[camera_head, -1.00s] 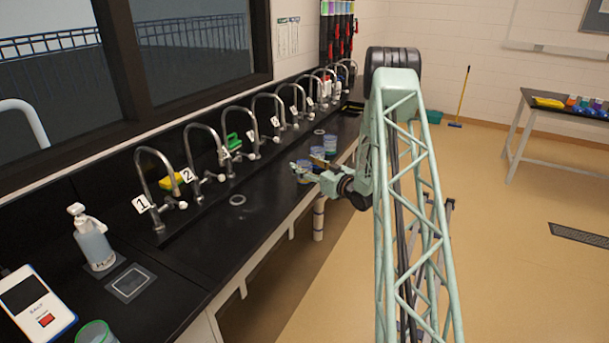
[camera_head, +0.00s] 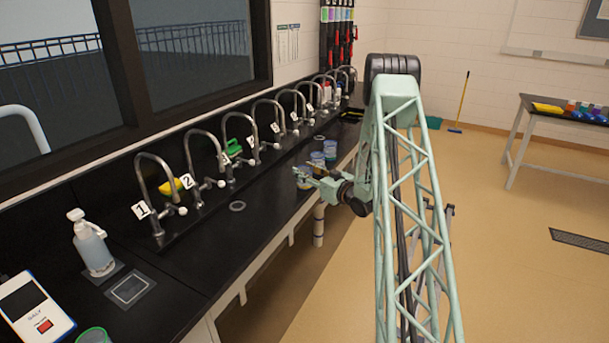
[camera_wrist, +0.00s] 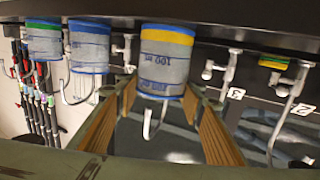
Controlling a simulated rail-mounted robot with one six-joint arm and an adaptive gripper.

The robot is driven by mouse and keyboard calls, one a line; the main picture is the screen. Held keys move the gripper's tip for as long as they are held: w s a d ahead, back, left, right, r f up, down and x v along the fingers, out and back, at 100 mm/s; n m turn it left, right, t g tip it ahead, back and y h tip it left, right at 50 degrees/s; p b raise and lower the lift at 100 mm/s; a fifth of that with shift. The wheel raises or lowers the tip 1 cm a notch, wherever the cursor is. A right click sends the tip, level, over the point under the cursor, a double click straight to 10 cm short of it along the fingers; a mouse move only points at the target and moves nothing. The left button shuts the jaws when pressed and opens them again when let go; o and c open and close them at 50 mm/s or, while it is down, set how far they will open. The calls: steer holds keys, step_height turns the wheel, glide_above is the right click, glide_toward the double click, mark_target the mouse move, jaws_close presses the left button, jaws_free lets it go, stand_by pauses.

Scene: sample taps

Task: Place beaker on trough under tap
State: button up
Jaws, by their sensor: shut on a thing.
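A beaker with a yellow band and a blue rim (camera_wrist: 165,68) sits between the two fingers of my gripper (camera_wrist: 160,95) in the wrist view, which is upside down. My gripper is shut on it. In the head view my gripper (camera_head: 302,172) is at the front edge of the black bench, and the beaker (camera_head: 304,183) is partly hidden by it. The black trough (camera_head: 265,192) runs along the bench under a row of curved taps. Number cards mark the taps, with tap 1 (camera_head: 153,190) nearest and tap 2 (camera_head: 190,165) behind it.
Two more beakers (camera_head: 317,159) (camera_head: 330,150) stand close behind my gripper. Ring-shaped drains (camera_head: 237,206) (camera_head: 321,138) lie on the bench. A soap bottle (camera_head: 93,245), a meter (camera_head: 33,312) and a green-rimmed container (camera_head: 94,335) are at the near left. The bench near the first drain is clear.

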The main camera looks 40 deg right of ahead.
steer(key=shift+r, duration=0.15)
steer(key=s+a+r, duration=0.2)
steer(key=s, duration=0.5)
steer(key=s+a+r, duration=0.2)
steer(key=s, duration=0.6)
steer(key=shift+s+a+r+p, duration=0.15)
steer(key=shift+s+r+p, duration=0.1)
steer(key=shift+r+p, duration=0.1)
stand_by(0.5)
steer(key=w+d+r+m+g+h+b, duration=0.15)
steer(key=d+m+g+h+b, duration=0.45)
steer(key=d+m+h, duration=1)
steer(key=s+f+m+g+b, duration=0.1)
steer(key=s+f+m+g, duration=0.1)
steer(key=s+g, duration=0.6)
steer(key=s+f+m+g+b, duration=0.2)
steer(key=s+m+g, duration=0.1)
steer(key=s+g, duration=0.5)
steer(key=shift+a+h, duration=0.4)
steer(key=shift+a, duration=0.05)
